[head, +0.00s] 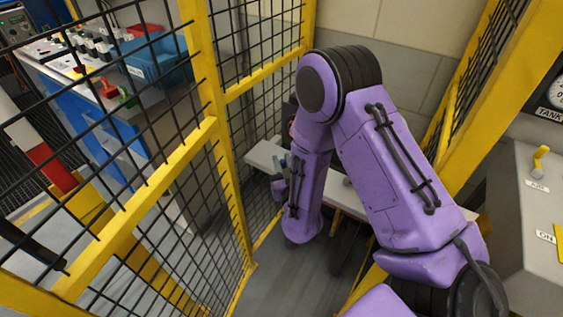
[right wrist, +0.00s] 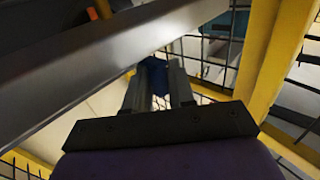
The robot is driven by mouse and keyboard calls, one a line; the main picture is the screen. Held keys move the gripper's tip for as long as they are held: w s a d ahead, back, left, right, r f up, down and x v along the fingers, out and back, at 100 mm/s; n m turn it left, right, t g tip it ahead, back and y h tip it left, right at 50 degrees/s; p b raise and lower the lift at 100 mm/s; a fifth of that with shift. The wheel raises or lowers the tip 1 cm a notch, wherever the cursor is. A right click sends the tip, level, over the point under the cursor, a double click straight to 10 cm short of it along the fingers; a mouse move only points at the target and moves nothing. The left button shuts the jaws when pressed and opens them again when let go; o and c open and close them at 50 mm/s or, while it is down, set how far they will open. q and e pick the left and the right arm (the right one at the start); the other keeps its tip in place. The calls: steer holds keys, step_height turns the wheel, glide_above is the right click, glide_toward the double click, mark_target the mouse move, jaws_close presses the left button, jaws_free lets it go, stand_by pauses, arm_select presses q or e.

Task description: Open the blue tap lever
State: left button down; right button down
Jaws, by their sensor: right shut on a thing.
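A dark blue piece, which I take to be the blue tap lever (right wrist: 158,76), sits between the two grey fingers of my right gripper (right wrist: 161,70) in the right wrist view. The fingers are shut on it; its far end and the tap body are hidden. In the head view my purple right arm bends down in front of a pale grey shelf, and its forearm and wrist hide most of the gripper and the lever. My left gripper is in neither view.
A yellow-framed black mesh fence (head: 221,150) stands close on the left of my right arm. A pale shelf (head: 262,157) runs behind the forearm. A grey bar (right wrist: 100,70) crosses near the gripper. A grey panel with a yellow lever (head: 540,158) is at the right.

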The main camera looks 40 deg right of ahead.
steer(key=c, duration=1.1)
jaws_free()
steer(key=shift+s, duration=0.1)
steer(key=v, duration=1)
steer(key=shift+s+p, duration=0.25)
steer(key=shift+p, duration=0.05)
steer(key=shift+a, duration=0.1)
